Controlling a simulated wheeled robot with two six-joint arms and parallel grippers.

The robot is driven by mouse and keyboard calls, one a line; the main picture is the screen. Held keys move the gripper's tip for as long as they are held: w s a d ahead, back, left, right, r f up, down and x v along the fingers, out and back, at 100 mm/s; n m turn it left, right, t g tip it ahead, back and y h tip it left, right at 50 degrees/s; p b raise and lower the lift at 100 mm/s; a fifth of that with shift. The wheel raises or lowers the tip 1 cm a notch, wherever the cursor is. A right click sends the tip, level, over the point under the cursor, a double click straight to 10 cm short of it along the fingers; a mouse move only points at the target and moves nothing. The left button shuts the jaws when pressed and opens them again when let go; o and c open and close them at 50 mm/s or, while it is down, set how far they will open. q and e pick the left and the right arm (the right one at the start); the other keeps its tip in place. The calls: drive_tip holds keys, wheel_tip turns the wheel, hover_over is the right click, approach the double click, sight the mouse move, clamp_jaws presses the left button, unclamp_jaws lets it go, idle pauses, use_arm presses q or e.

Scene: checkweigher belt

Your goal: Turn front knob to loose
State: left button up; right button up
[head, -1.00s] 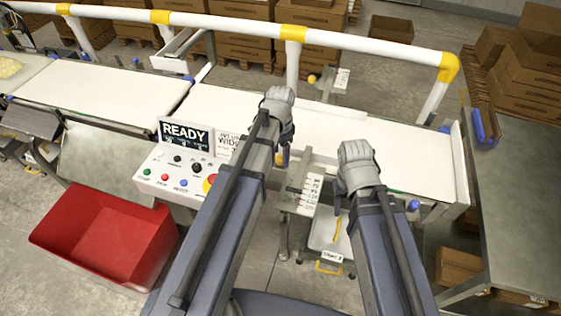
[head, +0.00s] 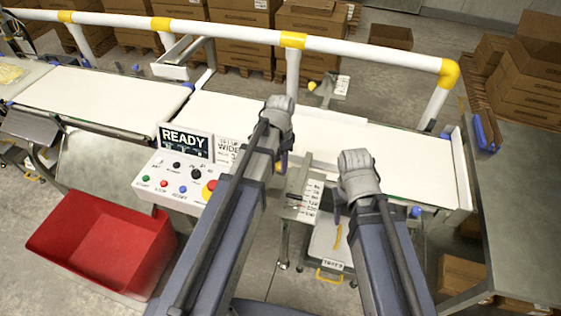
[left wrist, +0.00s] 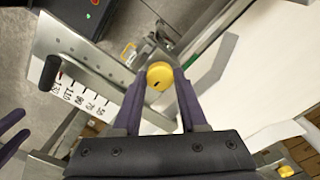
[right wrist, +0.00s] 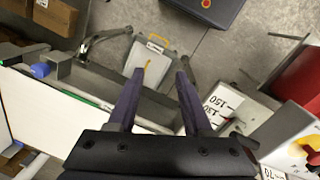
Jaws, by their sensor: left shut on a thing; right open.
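The front knob (left wrist: 160,74) is round and yellow with a small dark mark on its face. In the left wrist view it sits between the fingertips of my left gripper (left wrist: 158,84), which is shut on it. In the head view my left arm hides most of it. Beside it is a pale scale plate (left wrist: 84,95) with printed numbers, also in the head view (head: 303,203). My right gripper (right wrist: 160,76) is open and empty, to the right of the scale plate in the head view. Nothing shows between its fingers at close range.
A control panel (head: 176,180) with a READY screen stands left of my left arm. A white belt (head: 400,150) with a white guide rail (head: 365,48) lies beyond. A red bin (head: 95,240) is at lower left, a grey table (head: 525,195) at right. A second yellow knob (head: 312,86) is behind.

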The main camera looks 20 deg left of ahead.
use_arm(q)
clamp_jaws()
drive_tip(key=shift+n, duration=0.3)
drive_tip(key=n, duration=0.4)
drive_tip(key=shift+n, duration=0.4)
drive_tip(key=n, duration=1.2)
drive_tip(key=shift+n, duration=0.3)
drive_tip(key=n, duration=0.5)
drive_tip(key=shift+n, duration=0.4)
